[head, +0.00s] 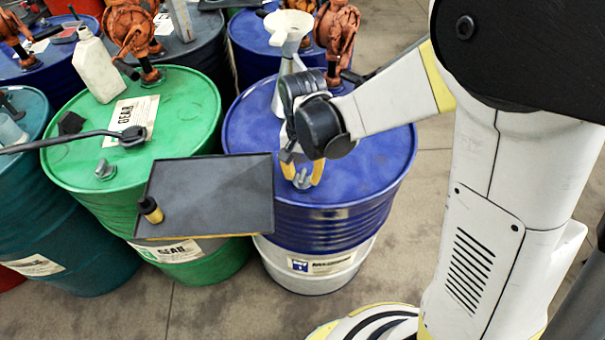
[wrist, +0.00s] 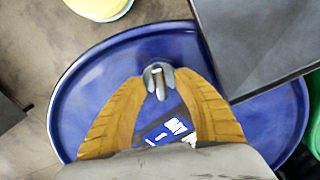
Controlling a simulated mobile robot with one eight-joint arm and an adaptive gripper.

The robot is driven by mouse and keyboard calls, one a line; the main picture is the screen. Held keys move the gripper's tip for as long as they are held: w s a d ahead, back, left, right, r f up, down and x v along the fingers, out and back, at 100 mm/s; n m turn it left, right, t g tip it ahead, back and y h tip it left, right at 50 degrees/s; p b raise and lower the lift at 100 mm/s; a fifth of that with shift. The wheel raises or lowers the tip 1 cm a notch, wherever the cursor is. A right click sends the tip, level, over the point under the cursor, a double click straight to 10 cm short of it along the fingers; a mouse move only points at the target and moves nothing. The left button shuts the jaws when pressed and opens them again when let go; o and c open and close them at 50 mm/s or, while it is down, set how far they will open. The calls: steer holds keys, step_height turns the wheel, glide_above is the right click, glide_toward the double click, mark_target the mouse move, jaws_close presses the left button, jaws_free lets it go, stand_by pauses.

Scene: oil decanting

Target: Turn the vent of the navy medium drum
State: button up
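The navy medium drum (head: 375,165) stands in the middle of the head view, blue above and white at its base. Its top also fills much of the wrist view (wrist: 85,85). The vent (head: 302,181) is a small grey metal fitting near the front rim; it shows in the wrist view (wrist: 158,82) too. My gripper (head: 302,172) is over the drum top with its yellow fingers pointing down. In the wrist view my gripper (wrist: 158,75) is open, with one fingertip on each side of the vent. Small gaps seem to show; contact cannot be told.
A dark tray (head: 225,185) with a small black-and-yellow item (head: 150,209) lies across the front of the green drum (head: 180,95) and reaches the navy drum's left edge. A white funnel (head: 288,28) and rust-coloured pumps (head: 337,35) stand behind my gripper.

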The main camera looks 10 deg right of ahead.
jaws_close()
steer(key=shift+n, duration=0.3)
steer(key=n, duration=0.8)
steer(key=shift+n, duration=0.4)
steer(key=n, duration=0.4)
steer(key=shift+n, duration=0.3)
steer(key=shift+n+b, duration=0.3)
steer(key=shift+n, duration=1.6)
